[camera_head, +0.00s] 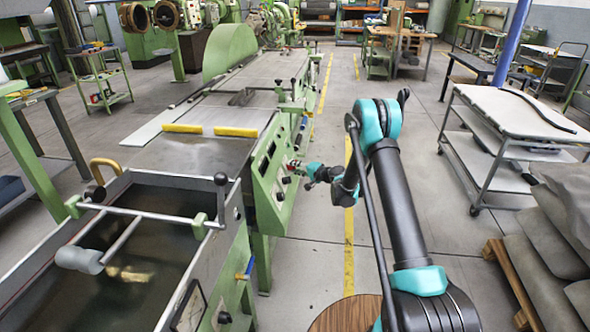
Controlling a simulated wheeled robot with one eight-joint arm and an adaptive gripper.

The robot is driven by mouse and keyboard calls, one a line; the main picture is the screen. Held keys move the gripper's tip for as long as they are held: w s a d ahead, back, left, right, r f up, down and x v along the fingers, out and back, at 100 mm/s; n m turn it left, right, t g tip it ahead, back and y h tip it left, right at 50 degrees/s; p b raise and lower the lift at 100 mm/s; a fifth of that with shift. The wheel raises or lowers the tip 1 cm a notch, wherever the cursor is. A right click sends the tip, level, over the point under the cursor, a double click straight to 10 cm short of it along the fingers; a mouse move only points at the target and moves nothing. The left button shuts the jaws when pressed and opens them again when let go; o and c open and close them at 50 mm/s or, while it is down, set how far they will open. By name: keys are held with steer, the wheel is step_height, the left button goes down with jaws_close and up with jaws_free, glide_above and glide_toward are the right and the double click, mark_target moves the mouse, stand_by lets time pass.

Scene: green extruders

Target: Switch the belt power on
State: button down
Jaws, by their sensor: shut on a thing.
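The green control panel (268,170) is on the side of the long green belt machine, left of my arm. It carries small dark knobs and a small red part (286,180). My gripper (296,169) reaches left to the panel's right edge and is shut on a small knob there. The fingertips and the knob are tiny in this view, so the knob's setting cannot be told. Any label on it is also too small to read.
A liquid-filled tank (130,260) is at the front left. A wheeled cart (515,120) and stacked sacks (560,220) stand to the right. The floor between is clear.

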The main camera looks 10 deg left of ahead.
steer(key=m+h, duration=0.1)
steer(key=m+g, duration=0.1)
steer(key=m, duration=0.1)
steer(key=m+h, duration=0.1)
steer(key=m, duration=0.1)
steer(key=shift+r+h, duration=0.3)
steer(key=shift+g, duration=0.3)
steer(key=c, duration=1.2)
jaws_free()
steer(key=v, duration=1.2)
steer(key=shift+a+r, duration=0.1)
steer(key=shift+a, duration=0.05)
